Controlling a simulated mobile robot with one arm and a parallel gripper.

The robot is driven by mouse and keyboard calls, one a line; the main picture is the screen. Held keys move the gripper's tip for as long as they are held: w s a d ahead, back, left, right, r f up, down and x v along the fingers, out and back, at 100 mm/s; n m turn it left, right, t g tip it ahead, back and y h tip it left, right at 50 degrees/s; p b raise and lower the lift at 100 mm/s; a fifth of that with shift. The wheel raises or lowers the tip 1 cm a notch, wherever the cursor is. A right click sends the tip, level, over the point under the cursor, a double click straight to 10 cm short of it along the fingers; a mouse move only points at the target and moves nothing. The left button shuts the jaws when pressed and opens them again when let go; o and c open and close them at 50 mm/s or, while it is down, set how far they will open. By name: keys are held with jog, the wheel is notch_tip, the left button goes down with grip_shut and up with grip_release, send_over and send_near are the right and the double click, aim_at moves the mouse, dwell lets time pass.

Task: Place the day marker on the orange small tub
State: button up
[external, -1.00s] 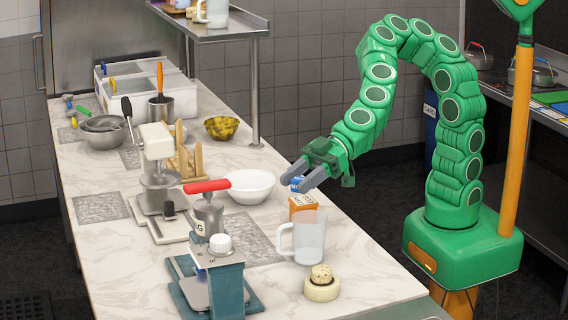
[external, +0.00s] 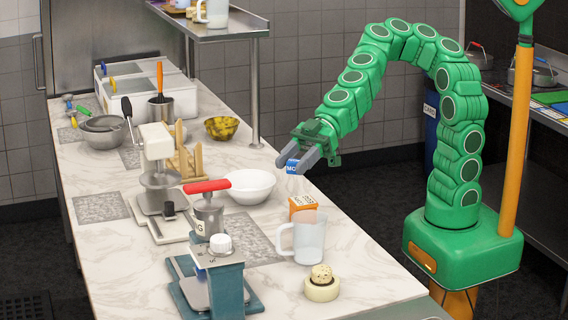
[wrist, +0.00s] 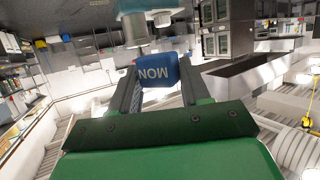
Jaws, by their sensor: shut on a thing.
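The day marker (external: 292,166) is a small blue block with white lettering, held between my gripper's fingertips (external: 297,160) above the counter. In the wrist view the marker (wrist: 157,72) reads "MON" upside down, and my gripper (wrist: 158,80) is shut on it with a finger on each side. The orange small tub (external: 301,205) stands on the counter below the gripper, with a pale label on top. A gap separates the marker from the tub. The jug hides part of the tub's front.
A clear jug (external: 309,240) stands right in front of the tub. A white bowl (external: 249,186) is to its left. A round cream item (external: 321,289) sits near the counter's right edge.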

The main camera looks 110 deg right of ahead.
jog(key=s+d+r+n+g+y, duration=0.2)
jog(key=s+d+n+y, duration=0.1)
jog(key=s+d, duration=0.6)
jog(key=shift+d+r+n+g, duration=0.2)
jog(key=shift+d+n+g, duration=0.2)
jog(key=shift+d, duration=0.85)
jog(key=s+d+n+g, duration=0.1)
jog(key=s+d, duration=0.1)
jog(key=s, duration=0.2)
jog(key=s+d+f+g+y, duration=0.1)
jog(key=s+d, duration=0.1)
jog(key=s, duration=0.2)
jog(key=s+d+n+y, duration=0.1)
jog(key=s+d, duration=0.2)
jog(key=s, duration=0.1)
jog(key=shift+s+f+n+g, duration=0.25)
jog(key=shift+n+g, duration=0.05)
jog(key=shift+g, duration=0.1)
send_over(303, 200)
jog(key=s, duration=0.1)
jog(key=shift+n+g+y, duration=0.3)
jog(key=shift+g, duration=0.1)
notch_tip(303, 200, down, 14)
jog(key=shift+s+a+f, duration=0.1)
jog(key=shift+s+f, duration=0.05)
jog(key=shift+f, duration=0.1)
jog(key=shift+w+f, duration=0.55)
jog(key=shift+f, duration=0.1)
jog(key=shift+w+f, duration=0.1)
jog(key=shift+f, duration=1.55)
